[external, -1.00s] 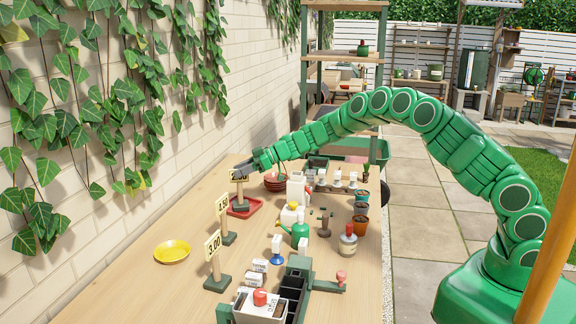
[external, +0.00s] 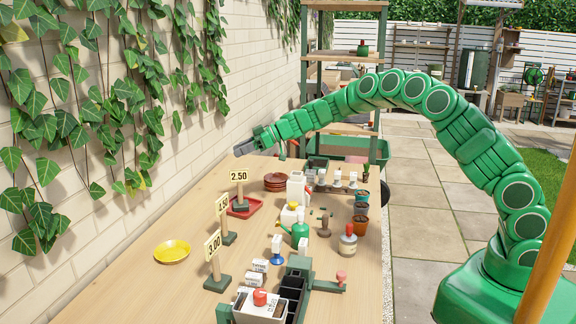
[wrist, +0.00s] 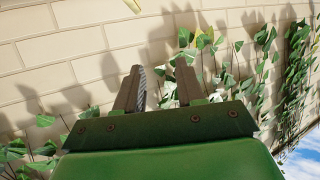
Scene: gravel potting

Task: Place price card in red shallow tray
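A price card reading 2.50 (external: 239,177) stands upright on its post, its dark base (external: 240,207) inside the red shallow tray (external: 256,201). Two other price cards stand on the table in front of it, one partly edge-on (external: 222,205) and one reading 3.00 (external: 213,244). My gripper (external: 238,151) is in the air above the 2.50 card, close to the wall and apart from the card. In the wrist view its two fingers (wrist: 158,86) are spread with nothing held between them; only wall and ivy show beyond.
A yellow dish (external: 172,251) lies at the front left. Stacked reddish saucers (external: 275,182), a white bottle (external: 296,188), a green watering can (external: 297,233) and small pots (external: 361,226) crowd the right side. The brick wall (external: 150,170) with ivy borders the left.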

